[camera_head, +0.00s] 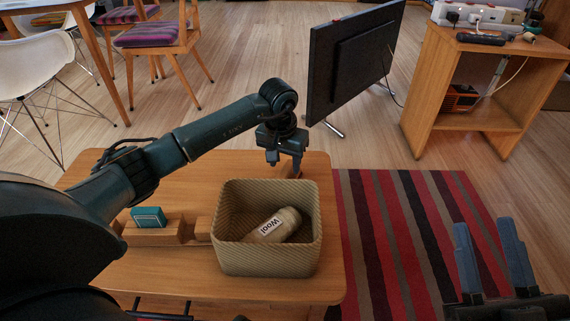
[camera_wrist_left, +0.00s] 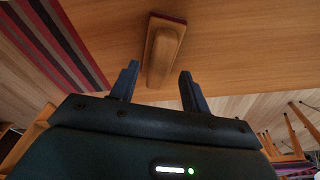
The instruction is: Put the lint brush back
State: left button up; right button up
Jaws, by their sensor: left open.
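The lint brush (camera_wrist_left: 164,48), a wooden body with a dark red edge, lies on the wooden table in the left wrist view. My left gripper (camera_wrist_left: 157,75) is open, and the brush's near end shows between its two fingers; I cannot tell whether they touch it. In the head view my left gripper (camera_head: 285,162) points down over the table's far side, behind the basket, and largely hides the brush. My right gripper (camera_head: 492,255) is open and empty at the lower right, over the striped rug.
A woven basket (camera_head: 267,262) holding a bottle labelled "Wool" (camera_head: 276,226) stands on the table (camera_head: 190,277). Left of it is a wooden block piece (camera_head: 150,238) with a teal box (camera_head: 149,217). A dark screen (camera_head: 352,65) stands beyond the table.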

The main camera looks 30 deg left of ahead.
aim_at(282, 175)
pick_arm(q)
notch_tip(282, 175, up, 9)
jog(key=s+p, duration=0.1)
jog(key=p, duration=0.1)
jog(key=shift+s+r+p, duration=0.2)
jog(key=shift+s+p, duration=0.05)
jog(key=shift+p, duration=0.1)
pick_arm(e)
jog(key=f+m+h, duration=0.1)
jog(key=s+f+m+g+h, duration=0.1)
jog(key=f, duration=0.1)
jog(key=shift+s+a+f+g, duration=0.1)
jog(key=shift+a+f+g, duration=0.1)
jog(key=shift+g, duration=0.1)
